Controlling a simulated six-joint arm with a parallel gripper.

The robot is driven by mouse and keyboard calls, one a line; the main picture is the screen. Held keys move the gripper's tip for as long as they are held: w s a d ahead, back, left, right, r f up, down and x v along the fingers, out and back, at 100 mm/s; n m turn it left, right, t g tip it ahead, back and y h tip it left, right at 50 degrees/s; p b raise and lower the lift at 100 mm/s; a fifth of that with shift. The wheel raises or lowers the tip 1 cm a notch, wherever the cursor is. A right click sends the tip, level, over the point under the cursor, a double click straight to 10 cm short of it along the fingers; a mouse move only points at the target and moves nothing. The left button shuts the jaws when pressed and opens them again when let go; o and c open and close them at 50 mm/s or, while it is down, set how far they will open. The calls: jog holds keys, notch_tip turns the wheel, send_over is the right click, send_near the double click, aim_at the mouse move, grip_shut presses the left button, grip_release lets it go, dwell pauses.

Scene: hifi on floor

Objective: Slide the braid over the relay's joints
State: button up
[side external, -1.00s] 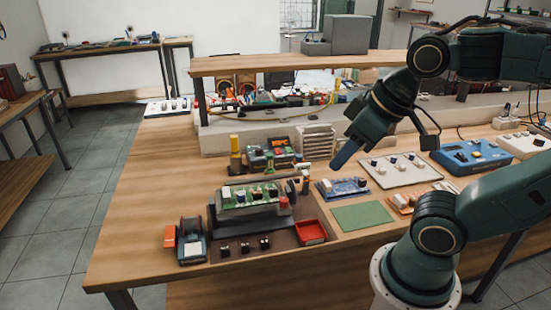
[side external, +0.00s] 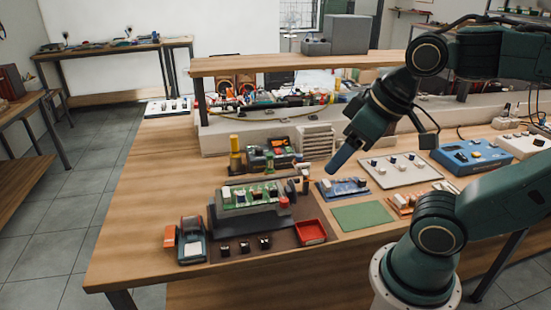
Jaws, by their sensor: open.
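I cannot pick out the braid for certain at this size.
A red tray (side external: 311,232) and a green mat (side external: 362,216) lie in front. A dark device (side external: 192,241) stands front left. A yellow bottle (side external: 236,155) and a display unit (side external: 268,155) stand behind the stand. The bench's left part is clear.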

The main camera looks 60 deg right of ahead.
jog(key=w, duration=0.1)
jog(key=m+g, duration=0.6)
jog(key=m, duration=0.3)
send_over(303, 164)
notch_tip(303, 164, down, 5)
jog(key=shift+d+f, duration=0.1)
jog(key=shift+d, duration=0.05)
jog(key=shift+f, duration=0.15)
notch_tip(303, 164, down, 14)
jog(key=shift+r, duration=0.25)
